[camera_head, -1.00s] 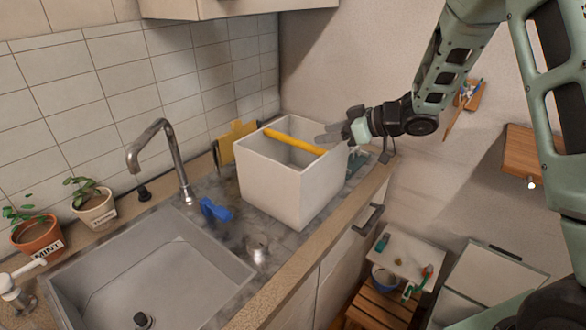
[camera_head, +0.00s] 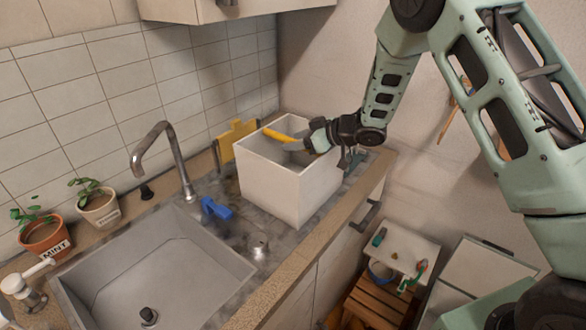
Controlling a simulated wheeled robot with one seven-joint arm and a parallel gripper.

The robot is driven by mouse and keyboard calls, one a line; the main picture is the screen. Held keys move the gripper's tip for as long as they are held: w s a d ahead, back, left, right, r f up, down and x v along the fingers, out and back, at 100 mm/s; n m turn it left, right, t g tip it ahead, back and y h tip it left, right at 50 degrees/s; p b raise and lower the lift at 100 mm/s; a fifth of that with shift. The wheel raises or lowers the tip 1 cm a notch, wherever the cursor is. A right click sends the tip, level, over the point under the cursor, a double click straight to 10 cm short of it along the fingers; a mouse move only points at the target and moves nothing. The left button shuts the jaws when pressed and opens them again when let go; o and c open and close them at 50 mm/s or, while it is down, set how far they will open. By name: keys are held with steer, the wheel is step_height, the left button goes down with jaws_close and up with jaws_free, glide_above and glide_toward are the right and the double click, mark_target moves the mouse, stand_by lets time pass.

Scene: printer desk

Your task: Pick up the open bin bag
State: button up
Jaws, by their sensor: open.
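A white, open-topped square bin (camera_head: 268,185) stands upright on the counter, right of the sink. A yellow bar-shaped thing (camera_head: 279,136) shows across its opening. I cannot make out a separate bag; the bin's inside is mostly hidden by its front wall and my gripper. My gripper (camera_head: 298,144) is open at the bin's right side, its grey fingers over the opening and pointing left towards the yellow thing. I cannot tell whether the fingers touch anything.
A tap (camera_head: 172,160) and sink (camera_head: 150,270) lie to the left, with a blue thing (camera_head: 215,209) between sink and bin. A yellow board (camera_head: 235,135) stands behind the bin. Potted plants (camera_head: 98,205) line the back. A wall cabinet (camera_head: 215,8) hangs above.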

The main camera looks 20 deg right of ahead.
steer(key=shift+c, duration=0.3)
jaws_close()
